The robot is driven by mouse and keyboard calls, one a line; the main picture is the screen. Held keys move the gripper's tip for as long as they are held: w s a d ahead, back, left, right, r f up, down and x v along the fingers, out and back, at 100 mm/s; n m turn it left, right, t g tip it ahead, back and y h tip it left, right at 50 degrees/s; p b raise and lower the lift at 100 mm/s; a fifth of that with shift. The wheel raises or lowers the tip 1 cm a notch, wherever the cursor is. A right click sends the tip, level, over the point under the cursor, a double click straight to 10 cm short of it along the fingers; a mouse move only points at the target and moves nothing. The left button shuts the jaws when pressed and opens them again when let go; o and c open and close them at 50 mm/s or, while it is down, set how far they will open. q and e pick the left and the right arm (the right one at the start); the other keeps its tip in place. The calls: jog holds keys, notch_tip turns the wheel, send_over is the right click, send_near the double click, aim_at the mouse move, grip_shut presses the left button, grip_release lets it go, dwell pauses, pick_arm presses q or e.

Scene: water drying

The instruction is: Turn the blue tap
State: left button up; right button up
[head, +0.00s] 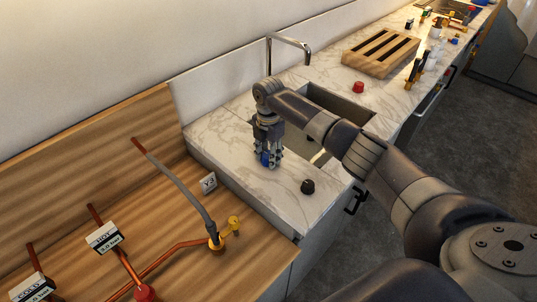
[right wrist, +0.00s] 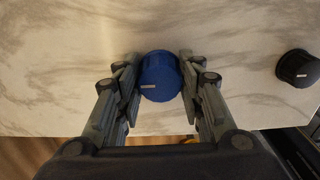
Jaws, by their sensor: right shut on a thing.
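The blue tap (right wrist: 159,78) is a round blue knob with a short white mark, set on the pale marble counter. In the head view only a little of the blue tap (head: 265,159) shows between the fingers. My right gripper (head: 268,160) points down over it from above. In the right wrist view the fingers of my right gripper (right wrist: 160,80) lie on either side of the knob, shut on it. My left gripper is in neither view.
A black knob (head: 308,186) is close by on the counter, and a red knob (head: 358,87) is beyond the sink. The metal faucet (head: 290,41) stands behind my arm. A wooden panel with pipes (head: 214,238) and a yellow valve is at the left.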

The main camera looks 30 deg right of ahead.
aim_at(268, 154)
jog(key=o, duration=1.1)
jog(key=shift+c, duration=0.2)
jog(key=shift+r, duration=0.1)
notch_tip(268, 154, up, 12)
